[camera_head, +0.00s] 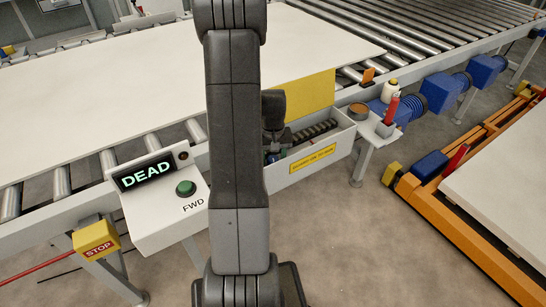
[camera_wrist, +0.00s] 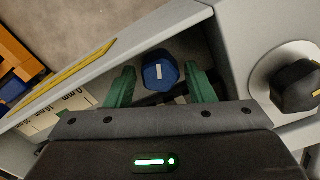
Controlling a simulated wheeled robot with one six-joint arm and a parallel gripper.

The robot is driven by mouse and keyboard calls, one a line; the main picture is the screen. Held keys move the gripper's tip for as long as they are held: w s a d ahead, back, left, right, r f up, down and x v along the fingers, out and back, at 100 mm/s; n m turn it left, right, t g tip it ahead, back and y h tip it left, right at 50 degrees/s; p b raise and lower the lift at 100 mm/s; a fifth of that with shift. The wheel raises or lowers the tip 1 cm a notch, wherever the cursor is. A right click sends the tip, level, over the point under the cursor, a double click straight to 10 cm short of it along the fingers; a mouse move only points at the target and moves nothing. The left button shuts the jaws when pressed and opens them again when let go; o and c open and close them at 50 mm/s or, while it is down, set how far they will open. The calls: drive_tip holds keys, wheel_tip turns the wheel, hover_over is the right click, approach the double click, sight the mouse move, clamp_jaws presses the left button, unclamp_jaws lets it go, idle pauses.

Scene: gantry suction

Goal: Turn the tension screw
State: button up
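In the wrist view, a blue hexagonal screw head (camera_wrist: 160,71) with a white mark on its face sits inside a grey-walled box. I take it for the tension screw. My gripper (camera_wrist: 161,78) has one green finger on each side of the head, with narrow gaps showing. It looks open around the head; contact cannot be made out. In the head view, my arm covers part of the open box (camera_head: 322,161), and the fingers are mostly hidden at its left end. A dark ribbed rod (camera_head: 314,131) lies in the box.
A black knob (camera_wrist: 298,86) on a pale round base stands right of the box in the wrist view. A millimetre scale (camera_wrist: 62,112) is at left. The head view shows a raised yellow lid (camera_head: 308,95), a "DEAD" display (camera_head: 146,173) and a green button (camera_head: 186,187).

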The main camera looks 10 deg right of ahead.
sight(273, 158)
drive_tip(key=shift+o, duration=0.5)
wheel_tip(273, 158, up, 14)
drive_tip(key=shift+p, duration=0.3)
drive_tip(key=shift+f, duration=0.15)
wheel_tip(273, 158, down, 14)
drive_tip(key=shift+r, duration=0.15)
idle(0.4)
